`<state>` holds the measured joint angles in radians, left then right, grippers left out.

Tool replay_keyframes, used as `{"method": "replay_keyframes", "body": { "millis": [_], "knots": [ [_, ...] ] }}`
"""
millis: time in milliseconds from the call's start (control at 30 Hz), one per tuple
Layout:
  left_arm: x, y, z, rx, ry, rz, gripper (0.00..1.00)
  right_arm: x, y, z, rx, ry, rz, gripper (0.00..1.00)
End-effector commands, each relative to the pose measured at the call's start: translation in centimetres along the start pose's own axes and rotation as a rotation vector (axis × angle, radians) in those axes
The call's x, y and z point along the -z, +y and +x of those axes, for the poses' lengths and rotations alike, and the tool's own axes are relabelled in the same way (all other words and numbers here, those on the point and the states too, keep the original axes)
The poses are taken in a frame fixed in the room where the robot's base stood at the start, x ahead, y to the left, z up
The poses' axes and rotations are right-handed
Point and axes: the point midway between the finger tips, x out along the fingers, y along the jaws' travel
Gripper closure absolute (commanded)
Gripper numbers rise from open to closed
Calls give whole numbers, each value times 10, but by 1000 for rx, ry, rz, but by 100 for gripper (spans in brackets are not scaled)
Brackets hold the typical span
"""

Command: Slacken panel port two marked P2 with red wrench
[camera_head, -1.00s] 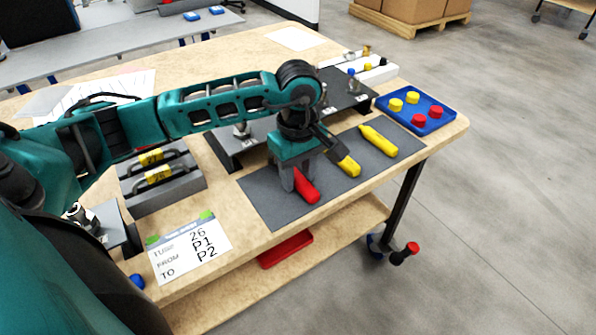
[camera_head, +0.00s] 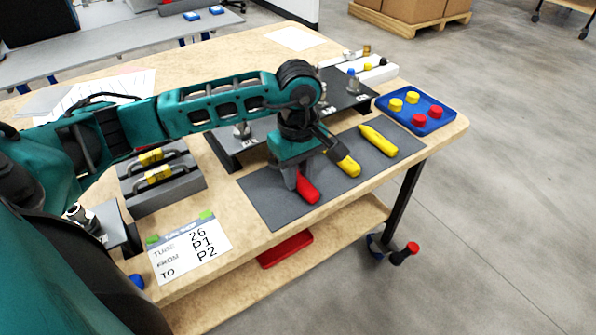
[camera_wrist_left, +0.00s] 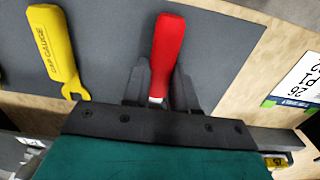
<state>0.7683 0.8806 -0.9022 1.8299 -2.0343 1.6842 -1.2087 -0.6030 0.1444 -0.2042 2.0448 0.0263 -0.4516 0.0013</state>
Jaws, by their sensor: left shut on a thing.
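The red wrench (camera_head: 308,190) lies on the dark grey mat (camera_head: 262,205) near the front table edge; only its red handle shows clearly. My left gripper (camera_head: 296,181) points down at the handle's inner end and is shut on it. In the left wrist view the red handle (camera_wrist_left: 168,45) sticks out between the two dark fingers (camera_wrist_left: 160,88). The dark raised panel (camera_head: 262,131) with metal port fittings (camera_head: 242,130) stands behind the gripper, partly hidden by my arm. I cannot read which port is P2. My right gripper is not in view.
A yellow gauge (camera_head: 347,165) and another yellow-handled tool (camera_head: 378,141) lie right of the wrench. A blue tray (camera_head: 432,122) holds red and yellow caps. A card (camera_head: 190,247) reading 26, P1, P2 and a grey holder (camera_head: 180,190) are at left.

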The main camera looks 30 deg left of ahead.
Motion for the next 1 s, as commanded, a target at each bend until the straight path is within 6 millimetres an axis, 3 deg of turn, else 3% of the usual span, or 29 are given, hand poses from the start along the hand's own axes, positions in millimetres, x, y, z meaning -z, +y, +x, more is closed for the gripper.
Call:
{"method": "replay_keyframes", "body": {
  "millis": [567,1000],
  "knots": [
    [-1,0,-2,0,-1,1,100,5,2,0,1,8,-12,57],
    [-11,0,-48,-1,1,2,100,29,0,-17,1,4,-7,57]
  ]
}}
